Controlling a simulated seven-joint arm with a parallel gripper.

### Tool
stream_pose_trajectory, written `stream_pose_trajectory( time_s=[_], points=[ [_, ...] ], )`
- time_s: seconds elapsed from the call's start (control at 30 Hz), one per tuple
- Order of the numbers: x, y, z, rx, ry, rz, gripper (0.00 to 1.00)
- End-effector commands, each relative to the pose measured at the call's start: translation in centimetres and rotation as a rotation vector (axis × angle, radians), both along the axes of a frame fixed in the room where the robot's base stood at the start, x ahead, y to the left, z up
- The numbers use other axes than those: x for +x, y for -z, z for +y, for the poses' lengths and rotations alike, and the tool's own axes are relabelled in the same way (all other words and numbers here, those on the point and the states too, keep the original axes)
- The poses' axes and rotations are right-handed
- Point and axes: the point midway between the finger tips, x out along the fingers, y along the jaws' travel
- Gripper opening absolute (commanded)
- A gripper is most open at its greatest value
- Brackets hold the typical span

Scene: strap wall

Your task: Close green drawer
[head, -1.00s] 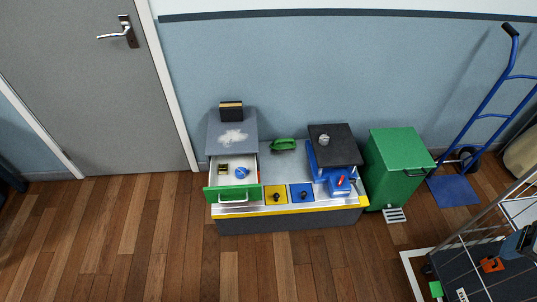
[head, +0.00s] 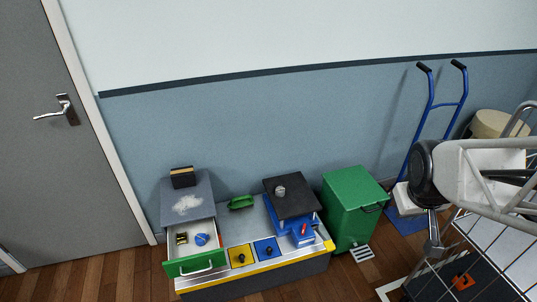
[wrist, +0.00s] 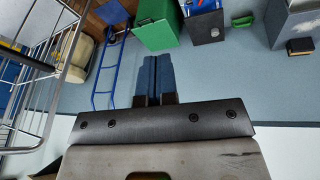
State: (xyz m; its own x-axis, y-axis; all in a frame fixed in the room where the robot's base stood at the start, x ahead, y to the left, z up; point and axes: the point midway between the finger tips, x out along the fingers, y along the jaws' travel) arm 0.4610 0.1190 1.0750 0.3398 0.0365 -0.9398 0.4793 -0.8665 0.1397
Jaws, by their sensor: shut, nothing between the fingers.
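The green drawer (head: 196,264) is pulled open from the grey cabinet (head: 188,204) at the left end of the low bench. It has a green front with a pale bar handle. A blue item (head: 202,239) and a small gold-and-black item (head: 182,238) lie inside. My gripper (head: 433,249) hangs at the right of the head view, empty and well away from the drawer. In the wrist view its blue fingers (wrist: 157,60) are together. The drawer front does not show there; part of the grey cabinet (wrist: 290,22) does, at the upper right.
On the bench (head: 262,284) stand a blue unit with a dark top (head: 291,200) and a green handled object (head: 241,202). A green bin (head: 350,208), blue hand truck (head: 432,130) and wire cart (head: 490,250) are to the right. Wooden floor is clear at front left.

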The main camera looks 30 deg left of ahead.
Motion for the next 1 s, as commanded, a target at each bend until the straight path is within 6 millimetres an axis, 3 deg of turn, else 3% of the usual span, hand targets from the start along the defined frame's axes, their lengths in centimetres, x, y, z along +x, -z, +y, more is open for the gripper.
stream_pose_trajectory(
  time_s=[0.2,0.5,0.77,1.0],
  points=[
    [3.1,3.3,6.0,-0.025,-0.181,-0.035,0.0],
    [5.5,8.4,15.0,-0.046,-0.43,-0.091,0.0],
    [5.7,13.6,23.3,-0.052,-0.647,-0.14,0.0],
    [4.2,18.8,30.9,-0.048,-0.848,-0.186,0.0]
  ],
)
